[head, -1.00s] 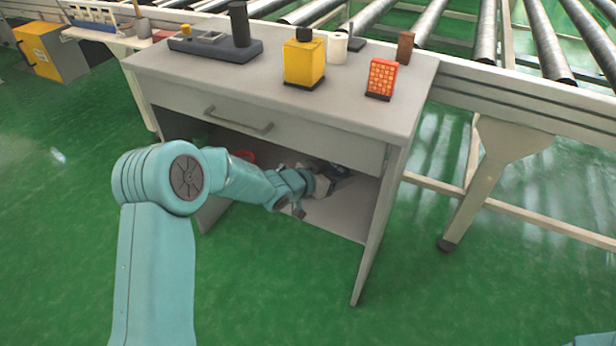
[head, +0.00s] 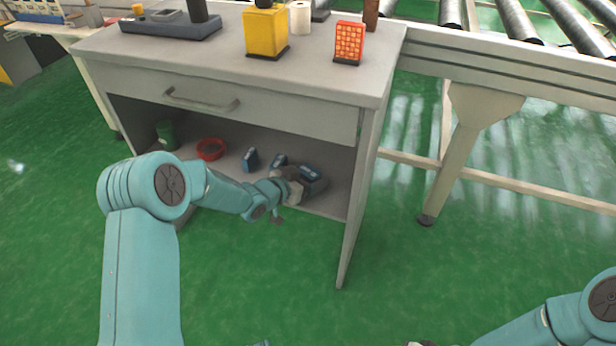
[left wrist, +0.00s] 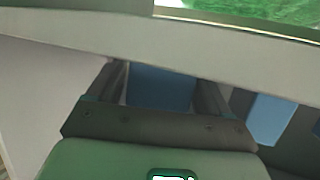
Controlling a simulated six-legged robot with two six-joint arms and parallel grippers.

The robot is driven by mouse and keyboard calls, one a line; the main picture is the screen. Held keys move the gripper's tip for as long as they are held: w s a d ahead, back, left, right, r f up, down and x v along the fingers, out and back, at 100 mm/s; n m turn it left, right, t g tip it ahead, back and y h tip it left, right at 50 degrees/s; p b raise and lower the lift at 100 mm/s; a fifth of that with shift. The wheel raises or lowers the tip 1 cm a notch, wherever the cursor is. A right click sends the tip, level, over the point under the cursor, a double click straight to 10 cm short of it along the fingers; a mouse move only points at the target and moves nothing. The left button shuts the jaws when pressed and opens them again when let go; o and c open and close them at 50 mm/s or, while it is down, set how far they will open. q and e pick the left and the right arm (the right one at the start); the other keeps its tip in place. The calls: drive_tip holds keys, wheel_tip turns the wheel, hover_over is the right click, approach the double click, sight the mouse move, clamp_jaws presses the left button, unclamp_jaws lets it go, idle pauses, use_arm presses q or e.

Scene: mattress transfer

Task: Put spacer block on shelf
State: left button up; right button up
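The shelf (head: 228,180) is the low open compartment of the grey desk. My left gripper (head: 312,186) is inside it at the right end. In the left wrist view its two dark fingers (left wrist: 160,98) stand on either side of a blue block (left wrist: 160,86), likely the spacer block; its blue top also shows in the head view (head: 310,172). I cannot tell whether both fingers touch it.
A red ring-shaped dish (head: 210,149) and a green bin (head: 167,135) are further left on the shelf. The drawer front (head: 220,101) overhangs the opening, and the right side panel (head: 360,190) is close to my gripper. A roller conveyor (head: 500,60) stands right of the desk.

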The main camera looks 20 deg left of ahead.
use_arm(q)
drive_tip(key=shift+o, duration=0.5)
drive_tip(key=shift+r, duration=0.15)
use_arm(e)
drive_tip(key=shift+r, duration=0.15)
use_arm(q)
drive_tip(key=shift+s+a+r+p, duration=0.1)
drive_tip(key=shift+s+r+p, duration=0.1)
drive_tip(key=shift+p, duration=0.15)
drive_tip(key=p+v, duration=0.3)
drive_tip(key=v, duration=0.8)
drive_tip(key=shift+s+p, duration=0.2)
drive_tip(key=shift+p, duration=0.1)
use_arm(e)
drive_tip(key=shift+g, duration=0.6)
drive_tip(key=s+r, duration=0.3)
drive_tip(key=r, duration=0.1)
drive_tip(key=shift+a, duration=0.3)
use_arm(q)
drive_tip(key=shift+a, duration=0.15)
